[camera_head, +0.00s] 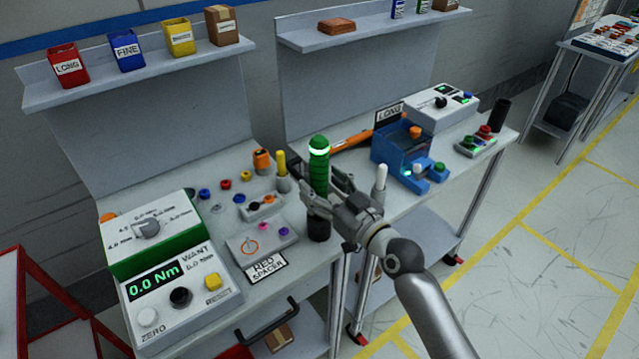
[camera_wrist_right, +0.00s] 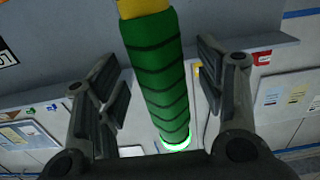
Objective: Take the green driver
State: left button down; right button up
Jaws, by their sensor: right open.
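The green driver (camera_head: 319,172) stands upright at the front right part of the left bench, its lower end in a black holder (camera_head: 319,225). Its top has a glowing ring. My right gripper (camera_head: 322,190) is open at the height of the green grip, with its fingers pointing left. In the right wrist view the green driver (camera_wrist_right: 158,75) runs between the two open fingers (camera_wrist_right: 160,92), with a visible gap on each side. The gripper partly hides the driver's lower part in the head view. My left gripper is not in view.
A torque tester (camera_head: 168,290) reading 0.0 Nm stands at the left of the bench. A "RED SPACER" card (camera_head: 267,268) and a small grey box (camera_head: 262,240) lie left of the driver. A white-topped peg (camera_head: 381,178) and a blue fixture (camera_head: 408,155) stand to the right.

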jog(key=shift+x, duration=0.85)
jog(key=shift+c, duration=0.2)
grip_shut()
jog(key=shift+r, duration=0.15)
